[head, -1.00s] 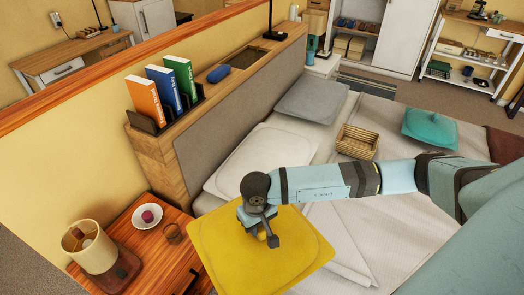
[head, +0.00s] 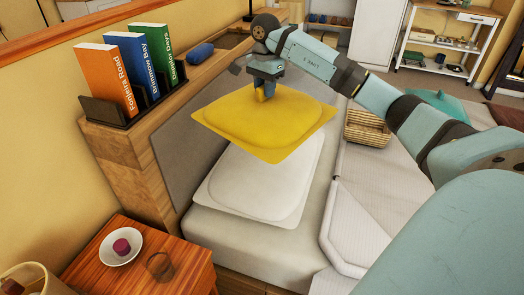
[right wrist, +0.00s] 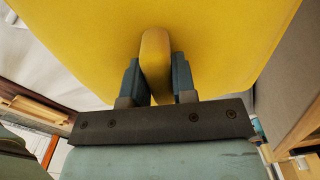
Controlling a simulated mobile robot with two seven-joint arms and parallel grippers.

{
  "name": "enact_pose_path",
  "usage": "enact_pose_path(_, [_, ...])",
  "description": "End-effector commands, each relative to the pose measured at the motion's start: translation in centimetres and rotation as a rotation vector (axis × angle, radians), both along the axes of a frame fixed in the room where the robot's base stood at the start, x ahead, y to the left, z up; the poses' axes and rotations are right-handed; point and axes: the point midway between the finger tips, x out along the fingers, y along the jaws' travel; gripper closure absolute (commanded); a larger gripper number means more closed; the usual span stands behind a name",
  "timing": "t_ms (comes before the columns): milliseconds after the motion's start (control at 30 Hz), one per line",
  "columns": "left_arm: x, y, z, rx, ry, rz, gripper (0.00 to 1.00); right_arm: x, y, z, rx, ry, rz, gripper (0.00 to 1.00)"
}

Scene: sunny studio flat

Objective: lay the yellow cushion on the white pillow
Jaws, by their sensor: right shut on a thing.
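The yellow cushion (head: 285,118) hangs from my right gripper (head: 264,92) above the far part of the white pillow (head: 255,185). The gripper is shut on a yellow tab on the cushion's top; the tab (right wrist: 156,62) shows between both fingers in the right wrist view. The cushion looks raised and apart from the pillow, though the exact gap is hard to tell. It hides the pillow's far end. The pillow lies flat on the bed near the headboard, its near part bare. My left gripper is not in view.
A wicker basket (head: 366,130) stands on the bed to the right of the cushion. The headboard ledge holds an upright row of books (head: 135,72) and a blue case (head: 200,53).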

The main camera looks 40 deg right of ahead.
Motion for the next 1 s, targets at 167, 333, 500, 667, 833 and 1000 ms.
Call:
enact_pose_path(167, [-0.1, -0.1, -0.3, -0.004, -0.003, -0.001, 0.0, -0.1, -0.7, -0.7, 0.0, 0.003, -0.038, 1.0])
enact_pose_path(333, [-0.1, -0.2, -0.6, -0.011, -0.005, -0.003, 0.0, -0.1, -0.6, -4.8, 0.0, 0.006, -0.037, 1.0])
enact_pose_path(500, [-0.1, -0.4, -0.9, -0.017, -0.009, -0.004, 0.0, -0.1, -0.6, -9.4, 0.001, 0.004, -0.037, 1.0])
enact_pose_path(667, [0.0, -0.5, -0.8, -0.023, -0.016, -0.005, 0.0, -0.1, -0.6, -13.1, 0.001, 0.003, -0.037, 1.0])
enact_pose_path(833, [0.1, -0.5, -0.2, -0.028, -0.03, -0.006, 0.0, -0.1, -0.7, -15.0, -0.001, 0.0, -0.036, 1.0])
enact_pose_path(1000, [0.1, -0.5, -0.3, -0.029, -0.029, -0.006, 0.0, -0.1, -0.7, -16.1, 0.0, 0.001, -0.036, 1.0])
